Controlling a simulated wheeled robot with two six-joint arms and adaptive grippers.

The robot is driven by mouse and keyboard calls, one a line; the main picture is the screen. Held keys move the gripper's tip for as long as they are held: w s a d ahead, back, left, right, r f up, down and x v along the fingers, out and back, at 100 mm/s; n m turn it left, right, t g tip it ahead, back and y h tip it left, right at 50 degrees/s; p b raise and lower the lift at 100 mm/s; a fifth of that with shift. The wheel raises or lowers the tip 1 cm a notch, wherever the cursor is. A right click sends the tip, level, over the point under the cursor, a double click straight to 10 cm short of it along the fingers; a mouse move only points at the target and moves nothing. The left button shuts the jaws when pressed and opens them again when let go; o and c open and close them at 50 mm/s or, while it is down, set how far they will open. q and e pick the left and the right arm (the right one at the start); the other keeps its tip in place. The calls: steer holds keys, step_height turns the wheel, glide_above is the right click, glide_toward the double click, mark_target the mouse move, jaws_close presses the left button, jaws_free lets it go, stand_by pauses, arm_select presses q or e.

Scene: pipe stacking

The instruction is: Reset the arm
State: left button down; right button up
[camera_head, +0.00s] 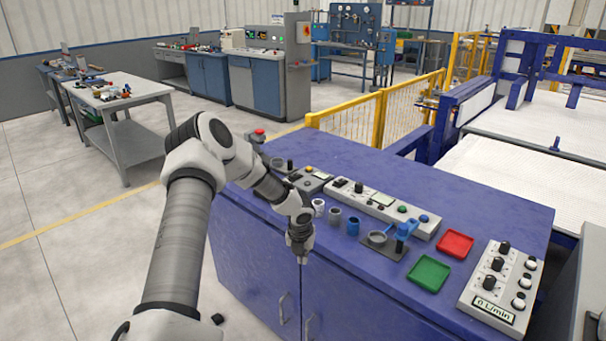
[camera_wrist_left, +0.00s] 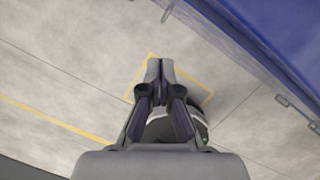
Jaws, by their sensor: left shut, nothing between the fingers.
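My left arm comes in from the left in the head view and bends over toward the front edge of the blue cabinet (camera_head: 400,180). My left gripper (camera_head: 302,258) hangs at the cabinet's front face, pointing down. In the left wrist view the fingers (camera_wrist_left: 160,66) are together with nothing between them, above the grey floor. The cabinet's blue side (camera_wrist_left: 265,40) shows at the upper right there. My right gripper does not show in either view.
On the cabinet top are several pipe pieces, among them a grey one (camera_head: 335,216) and a blue one (camera_head: 353,226), a green tray (camera_head: 428,273), a red tray (camera_head: 455,244) and a control box (camera_head: 502,285). A yellow fence (camera_head: 380,115) stands behind.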

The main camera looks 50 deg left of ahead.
arm_select(q)
steer(key=s+d+f+m+g, duration=0.1)
steer(key=s+d+f, duration=0.2)
steer(key=d, duration=0.2)
steer(key=s+d+f+g, duration=0.2)
steer(key=d+f, duration=0.1)
steer(key=d, duration=0.3)
steer(key=s+d+f+m+g, duration=0.1)
steer(key=s+d+f, duration=0.2)
steer(key=d, duration=0.2)
steer(key=s+d+f+n+h, duration=0.3)
steer(key=s+d+n, duration=1.6)
steer(key=d+n, duration=0.15)
steer(key=w+n, duration=0.1)
steer(key=n, duration=0.2)
steer(key=w+a+n+t, duration=0.1)
steer(key=n, duration=0.2)
steer(key=w+n+t+y, duration=0.1)
steer(key=n, duration=0.3)
steer(key=shift+w+a+r, duration=0.15)
steer(key=shift+a+r, duration=0.1)
steer(key=shift+r, duration=0.05)
